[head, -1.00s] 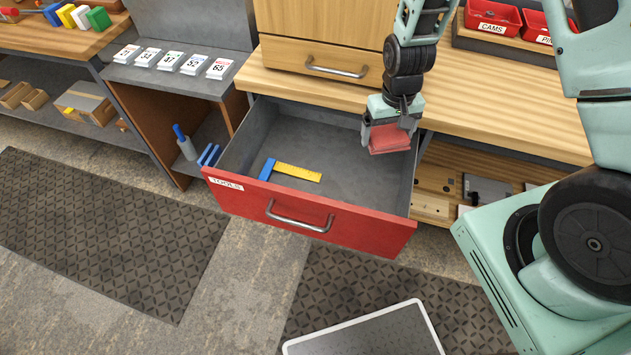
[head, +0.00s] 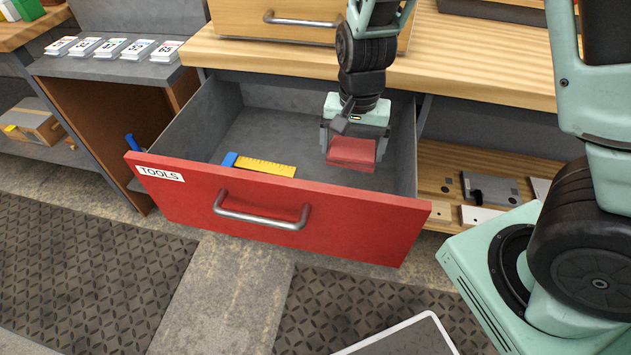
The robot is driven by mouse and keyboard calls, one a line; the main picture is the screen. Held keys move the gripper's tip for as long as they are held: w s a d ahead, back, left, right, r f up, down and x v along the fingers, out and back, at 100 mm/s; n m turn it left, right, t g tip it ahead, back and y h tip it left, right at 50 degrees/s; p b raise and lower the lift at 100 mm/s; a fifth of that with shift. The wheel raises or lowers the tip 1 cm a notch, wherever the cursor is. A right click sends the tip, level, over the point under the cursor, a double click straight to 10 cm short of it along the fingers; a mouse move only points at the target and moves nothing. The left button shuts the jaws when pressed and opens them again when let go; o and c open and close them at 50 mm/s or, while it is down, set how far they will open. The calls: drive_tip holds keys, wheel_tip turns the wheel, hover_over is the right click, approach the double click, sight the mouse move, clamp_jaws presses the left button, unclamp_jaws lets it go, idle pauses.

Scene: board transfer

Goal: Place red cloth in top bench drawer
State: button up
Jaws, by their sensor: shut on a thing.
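The red cloth (head: 352,153) is a folded pad between the fingers of my gripper (head: 352,148). My gripper is shut on it and points down inside the open drawer, toward its right side. Whether the cloth touches the drawer floor I cannot tell. The bench drawer (head: 275,225) is pulled out, with a red front, a metal handle and a "TOOLS" label, and grey inner walls. A blue and yellow try square (head: 262,167) lies on the drawer floor, left of the cloth and apart from it.
The wooden bench top (head: 480,65) lies behind the drawer, with a wooden drawer box (head: 300,22) on it. An open shelf with metal and wooden parts (head: 490,188) is at the right. Numbered cards (head: 110,47) stand on a grey cabinet at the left. The drawer's middle floor is clear.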

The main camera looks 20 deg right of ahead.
sight(352, 148)
wheel_tip(352, 148, down, 9)
drive_tip(key=shift+b, duration=1.25)
drive_tip(key=shift+f, duration=0.15)
drive_tip(key=o, duration=0.9)
drive_tip(key=shift+c, duration=0.2)
wheel_tip(352, 148, up, 12)
drive_tip(key=p, duration=0.4)
